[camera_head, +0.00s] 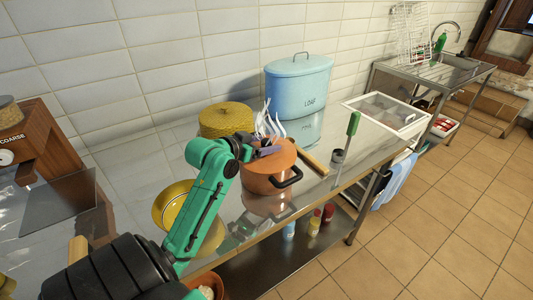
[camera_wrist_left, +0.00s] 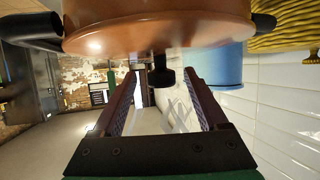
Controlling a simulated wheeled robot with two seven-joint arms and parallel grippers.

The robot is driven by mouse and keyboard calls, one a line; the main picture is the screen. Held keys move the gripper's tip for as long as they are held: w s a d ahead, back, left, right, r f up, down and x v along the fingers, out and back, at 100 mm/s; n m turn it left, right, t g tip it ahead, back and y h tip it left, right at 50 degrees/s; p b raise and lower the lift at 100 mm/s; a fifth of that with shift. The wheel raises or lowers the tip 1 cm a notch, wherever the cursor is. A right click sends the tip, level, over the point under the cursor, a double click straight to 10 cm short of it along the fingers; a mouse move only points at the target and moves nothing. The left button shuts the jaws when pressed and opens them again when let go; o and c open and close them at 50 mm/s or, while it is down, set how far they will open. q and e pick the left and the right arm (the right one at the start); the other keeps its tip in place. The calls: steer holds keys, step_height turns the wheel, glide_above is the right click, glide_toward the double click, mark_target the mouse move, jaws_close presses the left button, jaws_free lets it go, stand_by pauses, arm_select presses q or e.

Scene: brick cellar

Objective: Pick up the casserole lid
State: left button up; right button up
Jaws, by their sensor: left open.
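The orange casserole (camera_head: 262,186) stands on the steel table with its orange lid (camera_head: 283,160) on it. A black side handle (camera_head: 288,179) shows at its front. My left gripper (camera_head: 271,150) is over the lid, and the arm hides part of the lid. In the left wrist view the picture is upside down; the lid (camera_wrist_left: 150,42) fills the top. Its dark knob (camera_wrist_left: 164,77) appears between the tips of my open left fingers (camera_wrist_left: 162,78). I cannot tell whether they touch it. My right gripper is not in view.
A yellow woven basket (camera_head: 226,118), white utensils (camera_head: 268,122) and a blue loaf bin (camera_head: 297,82) stand behind the casserole. A wooden handle (camera_head: 313,162) and a green-handled tool (camera_head: 352,124) are to the right. A yellow bowl (camera_head: 172,196) is left of it.

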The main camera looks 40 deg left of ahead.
arm_select(q)
steer(key=x, duration=0.4)
steer(key=shift+w+a+f+p, duration=0.1)
steer(key=shift+a+f+p, duration=0.05)
steer(key=shift+p, duration=0.2)
jaws_close()
